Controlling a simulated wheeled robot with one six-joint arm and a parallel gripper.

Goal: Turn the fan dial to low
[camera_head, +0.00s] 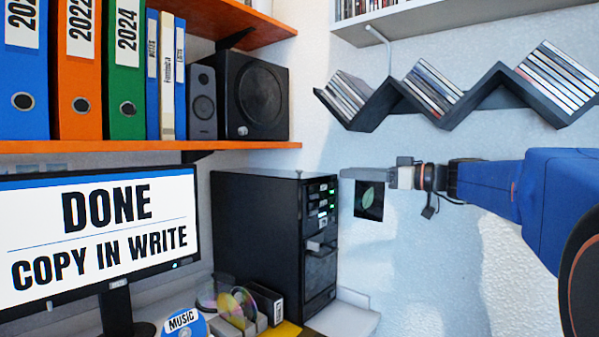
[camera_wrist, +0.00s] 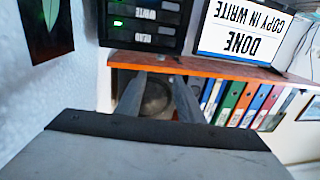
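I cannot make out a fan dial in either view. A black tower (camera_head: 255,220) with a stack of drive bays and small green lights stands on the desk; its bay front (camera_wrist: 145,25) shows upside down at the top of the wrist view. My gripper (camera_head: 345,173) points left, in front of the wall and near the tower's upper right corner in the head view. In the wrist view my gripper (camera_wrist: 160,78) has its two fingers apart, with nothing between them. A speaker shows beyond the gap.
A monitor (camera_head: 100,235) reads "DONE COPY IN WRITE". An orange shelf (camera_head: 150,146) holds binders and speakers (camera_head: 258,95). A zigzag disc rack (camera_head: 470,100) hangs above my arm. A leaf picture (camera_head: 369,200) is on the wall. Discs (camera_head: 240,305) lie by the tower's foot.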

